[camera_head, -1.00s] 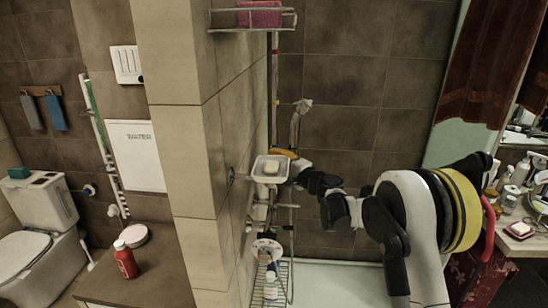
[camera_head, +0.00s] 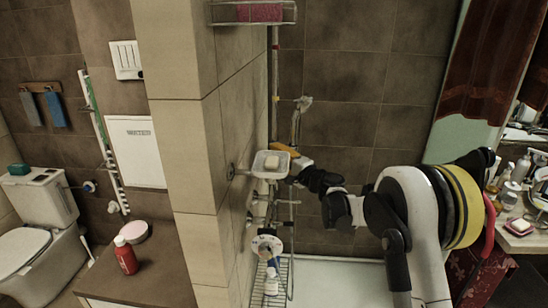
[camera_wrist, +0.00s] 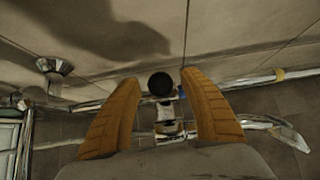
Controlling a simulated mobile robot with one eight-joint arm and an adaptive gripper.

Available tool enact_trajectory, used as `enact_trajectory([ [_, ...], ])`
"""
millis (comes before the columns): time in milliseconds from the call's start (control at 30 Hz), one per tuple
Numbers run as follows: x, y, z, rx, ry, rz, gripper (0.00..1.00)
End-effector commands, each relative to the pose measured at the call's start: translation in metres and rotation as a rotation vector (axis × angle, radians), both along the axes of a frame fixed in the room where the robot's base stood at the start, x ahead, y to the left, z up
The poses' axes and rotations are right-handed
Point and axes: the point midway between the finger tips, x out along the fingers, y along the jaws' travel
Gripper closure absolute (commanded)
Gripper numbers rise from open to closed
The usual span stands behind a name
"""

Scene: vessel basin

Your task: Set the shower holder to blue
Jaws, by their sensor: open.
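The shower rail (camera_head: 274,75) is a vertical metal bar on the tiled wall, with a red and a yellow mark. It crosses the wrist view sideways, where a yellow mark (camera_wrist: 280,75) shows at right. A round black knob (camera_wrist: 160,84), seemingly the holder's, sits between my fingertips. A small blue patch (camera_wrist: 183,97) shows just beside it. The shower head (camera_head: 299,108) hangs above my gripper (camera_head: 283,150); it also shows at right in the wrist view (camera_wrist: 290,135). My gripper (camera_wrist: 160,95) is open, its orange fingers either side of the knob; contact cannot be told.
A white soap dish (camera_head: 271,164) stands in front of my gripper and partly hides it. A wire shelf (camera_head: 252,13) hangs above. A tiled wall corner (camera_head: 185,110) rises at left. A metal wall fitting (camera_wrist: 55,65) shows in the wrist view.

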Motion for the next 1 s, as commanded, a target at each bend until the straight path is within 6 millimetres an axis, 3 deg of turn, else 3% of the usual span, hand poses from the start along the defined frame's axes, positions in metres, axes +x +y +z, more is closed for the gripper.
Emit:
enact_trajectory([
  [500, -0.073, -0.069, 0.0, 0.0, 0.0, -0.001, 0.5],
  [1000, -0.085, -0.078, 0.0, -0.003, 0.0, 0.0, 0.5],
])
